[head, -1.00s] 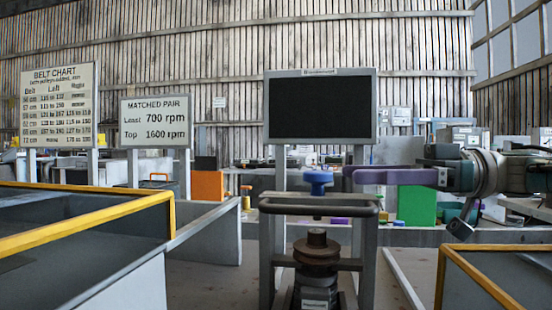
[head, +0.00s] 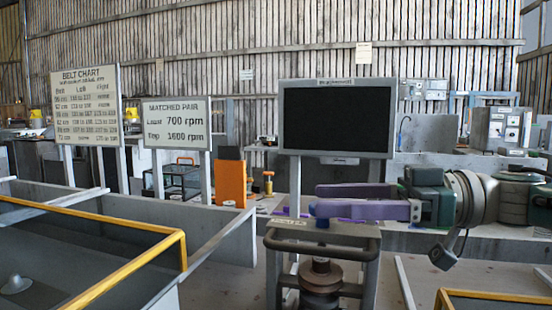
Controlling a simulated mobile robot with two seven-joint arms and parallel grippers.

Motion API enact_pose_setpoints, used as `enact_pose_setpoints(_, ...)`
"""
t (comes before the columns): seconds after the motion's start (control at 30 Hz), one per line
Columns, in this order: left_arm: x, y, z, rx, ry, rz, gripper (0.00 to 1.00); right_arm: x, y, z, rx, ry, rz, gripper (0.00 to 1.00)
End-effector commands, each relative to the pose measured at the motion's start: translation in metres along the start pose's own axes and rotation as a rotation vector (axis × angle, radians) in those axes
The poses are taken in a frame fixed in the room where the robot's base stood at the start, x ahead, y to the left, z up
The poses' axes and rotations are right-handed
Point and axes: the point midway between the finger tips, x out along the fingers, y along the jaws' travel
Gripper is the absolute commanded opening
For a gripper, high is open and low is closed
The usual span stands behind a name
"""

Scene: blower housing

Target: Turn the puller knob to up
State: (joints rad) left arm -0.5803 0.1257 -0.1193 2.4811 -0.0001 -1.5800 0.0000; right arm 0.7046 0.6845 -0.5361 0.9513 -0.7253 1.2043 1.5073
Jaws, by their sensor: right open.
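My left gripper is not in view.
A brown stepped pulley (head: 320,278) stands inside the frame. A black screen (head: 338,118) is behind the knob. A belt chart (head: 86,105) and an rpm sign (head: 177,122) stand at the left. Yellow-edged bins (head: 130,270) fill the lower left. An orange block (head: 231,183) is further back.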

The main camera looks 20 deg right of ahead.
Motion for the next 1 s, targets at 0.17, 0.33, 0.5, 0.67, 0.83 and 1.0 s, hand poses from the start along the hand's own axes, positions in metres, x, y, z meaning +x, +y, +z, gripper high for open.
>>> enact_pose_setpoints(0.17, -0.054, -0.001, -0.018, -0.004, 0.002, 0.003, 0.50, 0.078, -0.043, -0.017, -0.002, 0.052, 0.085, 0.78)
enact_pose_setpoints(0.33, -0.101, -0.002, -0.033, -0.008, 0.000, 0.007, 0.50, 0.093, -0.051, -0.053, -0.002, 0.124, 0.415, 0.78)
enact_pose_setpoints(0.5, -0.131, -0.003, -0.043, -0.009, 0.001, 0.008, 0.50, 0.031, -0.036, -0.066, 0.008, 0.099, 0.856, 0.78)
enact_pose_setpoints(0.67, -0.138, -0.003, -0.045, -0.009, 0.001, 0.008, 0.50, -0.015, -0.034, -0.060, 0.003, 0.047, 1.063, 0.78)
enact_pose_setpoints(0.83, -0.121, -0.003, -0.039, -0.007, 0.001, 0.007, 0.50, -0.021, -0.034, -0.041, -0.001, 0.038, 1.089, 0.78)
enact_pose_setpoints(1.0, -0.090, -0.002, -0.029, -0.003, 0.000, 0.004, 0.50, -0.019, -0.033, -0.008, -0.002, 0.037, 1.086, 0.78)
